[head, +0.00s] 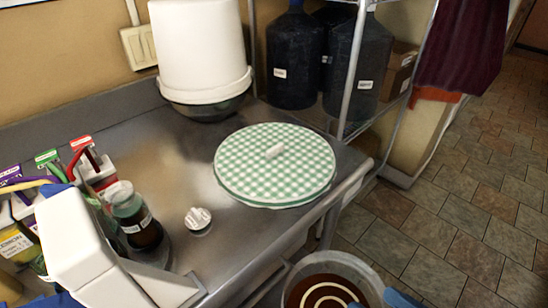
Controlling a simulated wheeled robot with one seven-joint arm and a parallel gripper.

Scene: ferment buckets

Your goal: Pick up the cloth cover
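The cloth cover (243,165) is a round, green-and-white checked disc with a small white knob near its middle. It lies flat on the steel table (190,165), close to the table's right edge. Nothing covers it in the head view. White and blue parts, which appear to be my arm, fill the lower left, well apart from the cover. I cannot make out my gripper's fingers in this view.
A white bucket (200,50) stands upside down on a dark bowl behind the cover. A dark bottle (140,225), a white knobbed piece (199,219) and several cartons stand left. An open bucket (335,268) with dark contents stands below the table's front. Wire shelving (350,75) holds dark jugs.

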